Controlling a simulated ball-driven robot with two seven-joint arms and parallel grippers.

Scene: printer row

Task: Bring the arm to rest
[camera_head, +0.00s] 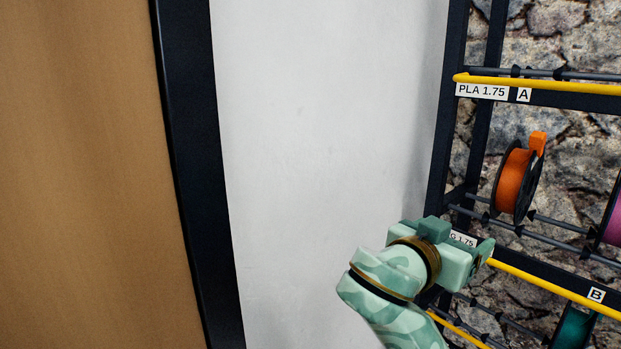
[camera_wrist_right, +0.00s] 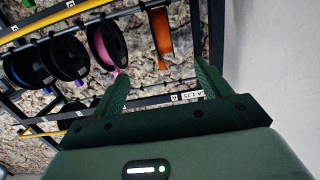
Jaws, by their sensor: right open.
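My right gripper (camera_head: 460,238) is at the lower right of the head view, in front of the rack's left post. Its pale green camouflage arm rises from the bottom edge. In the right wrist view the two green fingers of the gripper (camera_wrist_right: 160,86) stand apart with nothing between them. Past them lies the rack with an orange spool (camera_wrist_right: 161,36). My left gripper is not in view.
The dark rack (camera_head: 449,120) fills the right side, with yellow shelf edges and labels. An orange spool (camera_head: 512,182) hangs above the gripper. A magenta spool (camera_head: 615,215) is cut off at the right edge. A white wall (camera_head: 320,130) and brown panel (camera_head: 80,170) are at left.

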